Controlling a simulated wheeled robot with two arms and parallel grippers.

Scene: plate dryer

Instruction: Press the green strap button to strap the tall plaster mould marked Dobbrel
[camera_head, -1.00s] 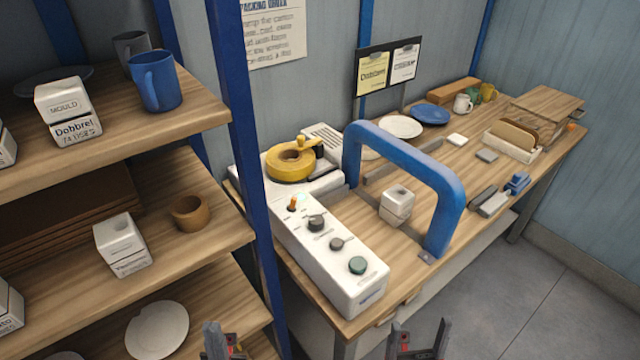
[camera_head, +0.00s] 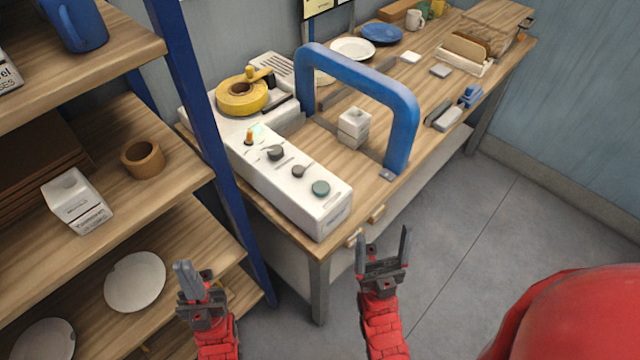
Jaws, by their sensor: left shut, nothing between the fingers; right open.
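A white mould marked Dobbrel (camera_head: 8,75) is cut off at the left edge on the upper shelf. My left gripper (camera_head: 186,268) is shut and empty, in front of the lower shelves. My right gripper (camera_head: 383,245) is open and empty, in front of the bench and right of the green button.
Another white mould (camera_head: 76,201) and a brown cup (camera_head: 143,159) stand on the middle shelf. A blue shelf post (camera_head: 208,140) stands between shelves and bench. Plates, a rack and small items fill the bench's far end. The floor (camera_head: 480,240) at right is clear.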

